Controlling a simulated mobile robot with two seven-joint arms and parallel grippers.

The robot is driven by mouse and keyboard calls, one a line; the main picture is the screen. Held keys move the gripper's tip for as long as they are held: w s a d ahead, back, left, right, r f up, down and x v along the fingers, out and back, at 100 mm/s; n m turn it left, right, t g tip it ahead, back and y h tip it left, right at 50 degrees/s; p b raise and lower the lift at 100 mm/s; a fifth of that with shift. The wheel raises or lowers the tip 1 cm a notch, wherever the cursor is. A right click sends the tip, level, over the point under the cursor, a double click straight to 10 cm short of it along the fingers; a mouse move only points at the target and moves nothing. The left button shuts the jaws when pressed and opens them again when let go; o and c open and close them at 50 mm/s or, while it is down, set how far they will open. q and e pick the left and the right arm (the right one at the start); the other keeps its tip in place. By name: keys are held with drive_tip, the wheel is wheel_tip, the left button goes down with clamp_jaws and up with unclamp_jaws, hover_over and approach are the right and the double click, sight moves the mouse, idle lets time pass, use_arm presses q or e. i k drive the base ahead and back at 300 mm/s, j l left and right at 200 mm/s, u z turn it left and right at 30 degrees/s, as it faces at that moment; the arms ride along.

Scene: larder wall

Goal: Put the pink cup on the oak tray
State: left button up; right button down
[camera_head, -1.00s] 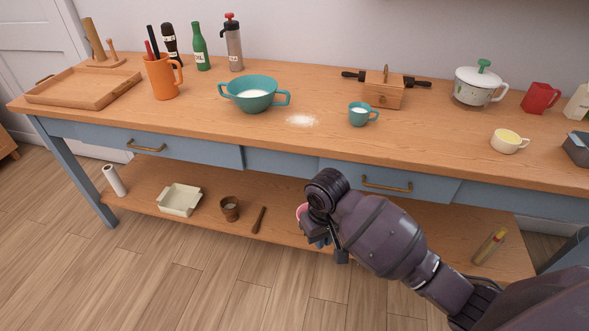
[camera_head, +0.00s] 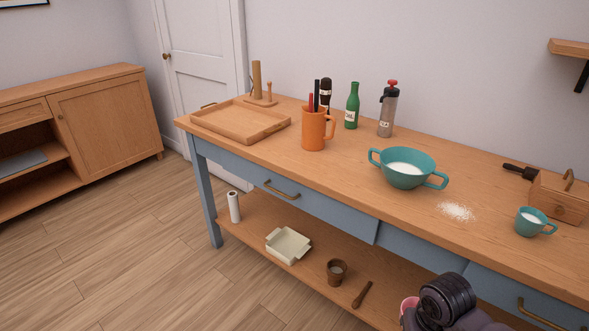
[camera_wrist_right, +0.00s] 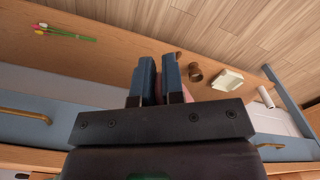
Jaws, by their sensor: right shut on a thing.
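The pink cup (camera_head: 408,304) shows as a small pink edge beside my right wrist, in front of the counter, low at the bottom of the head view. Most of it is hidden by my arm. In the right wrist view my right gripper (camera_wrist_right: 159,78) is shut on the cup, with a bit of pink (camera_wrist_right: 187,94) visible by its fingers. The oak tray (camera_head: 240,120) lies empty at the far left end of the counter, well away from the cup. My left gripper is not in view.
An orange mug (camera_head: 313,131) holding utensils stands just right of the tray. The lower shelf holds a cream dish (camera_head: 287,245). Floor on the left is clear.

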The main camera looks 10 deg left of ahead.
sight(266, 124)
drive_tip(key=i+j+z, duration=0.1)
drive_tip(key=j, duration=0.3)
drive_tip(key=i+j, duration=0.35)
drive_tip(key=i+j+z, duration=0.15)
drive_tip(key=j, duration=0.35)
drive_tip(key=i+j+z, duration=0.1)
drive_tip(key=j, duration=0.3)
drive_tip(key=i+j, duration=0.3)
drive_tip(key=j, duration=0.2)
drive_tip(key=i+j+z, duration=0.15)
drive_tip(key=j, duration=0.3)
drive_tip(key=i+j, duration=0.15)
drive_tip(key=j, duration=0.3)
drive_tip(key=i+j+z, duration=0.15)
drive_tip(key=j, duration=0.3)
